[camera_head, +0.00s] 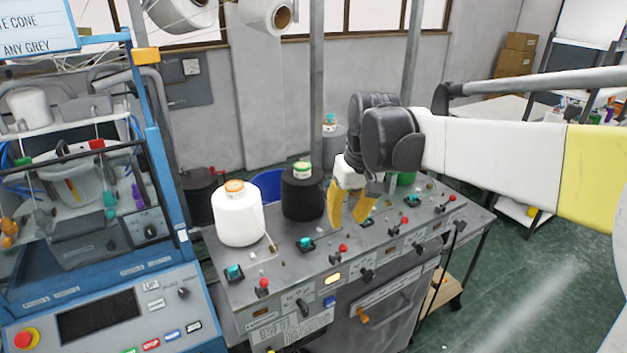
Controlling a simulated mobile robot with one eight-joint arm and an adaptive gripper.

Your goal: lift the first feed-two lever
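A grey machine top (285,280) carries a row of teal levers and red knobs along its front. The nearest teal lever (233,272) is at the left end, with a red knob (263,284) beside it. A second teal lever (305,243) and red knob (343,248) follow to the right. A third teal lever (366,217) is just right of my gripper. Which one is the first feed-two lever cannot be told. My gripper (346,217) points down over the machine top, its yellow fingers apart with nothing visible between them. Whether the fingertips touch the top is unclear.
A white cone (237,220) and a black cone (302,198) stand on the top, left of my gripper. A green cone (406,178) is partly hidden behind my wrist. A blue machine with a control panel (110,315) stands left. Open green floor (510,265) lies right.

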